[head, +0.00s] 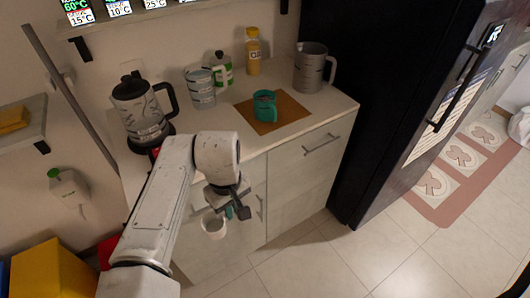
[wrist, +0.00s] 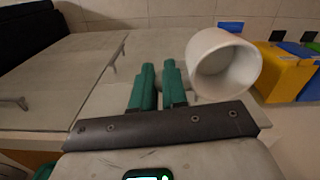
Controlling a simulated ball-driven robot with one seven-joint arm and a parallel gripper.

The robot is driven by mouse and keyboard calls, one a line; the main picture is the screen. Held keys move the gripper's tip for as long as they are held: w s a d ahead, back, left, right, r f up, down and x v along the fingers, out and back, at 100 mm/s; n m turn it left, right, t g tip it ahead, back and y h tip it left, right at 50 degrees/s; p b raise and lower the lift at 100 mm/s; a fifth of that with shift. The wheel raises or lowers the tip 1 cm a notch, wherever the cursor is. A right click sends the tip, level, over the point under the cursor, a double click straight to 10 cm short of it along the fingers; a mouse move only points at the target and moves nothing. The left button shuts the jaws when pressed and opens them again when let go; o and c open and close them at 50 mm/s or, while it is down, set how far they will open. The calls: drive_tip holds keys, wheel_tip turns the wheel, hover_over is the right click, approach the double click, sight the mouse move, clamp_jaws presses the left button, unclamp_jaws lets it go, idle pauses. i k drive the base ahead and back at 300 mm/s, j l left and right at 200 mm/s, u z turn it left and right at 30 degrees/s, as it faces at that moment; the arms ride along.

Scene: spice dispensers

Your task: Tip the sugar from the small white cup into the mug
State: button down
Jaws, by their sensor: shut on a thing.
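The small white cup (head: 214,226) hangs at my gripper (head: 238,211), in front of the cabinet and away from the mug. In the wrist view the cup (wrist: 222,66) is just right of the green fingertips (wrist: 158,68), with its mouth turned partly toward the camera. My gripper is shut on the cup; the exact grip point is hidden. I cannot make out sugar inside. In the head view the cup looks roughly upright. The teal mug (head: 265,106) stands upright on a brown board (head: 290,110) on the counter, farther back and right.
A black-lidded kettle (head: 141,112), a clear jug (head: 201,88), a green-labelled bottle (head: 222,70), a yellow bottle (head: 253,52) and a grey pitcher (head: 311,68) stand around the counter (head: 245,135). A dark fridge (head: 385,90) is at its right. Floor (head: 320,250) in front is clear.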

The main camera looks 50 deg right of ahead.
sight(264, 100)
drive_tip(key=k+l, duration=0.1)
drive_tip(key=l, duration=0.45)
drive_tip(key=l+u, duration=0.1)
drive_tip(key=l, duration=0.4)
drive_tip(key=k+l, duration=0.15)
drive_tip(key=l, duration=0.4)
drive_tip(key=k+l, duration=0.1)
drive_tip(key=l, duration=0.4)
drive_tip(key=l+u, duration=0.05)
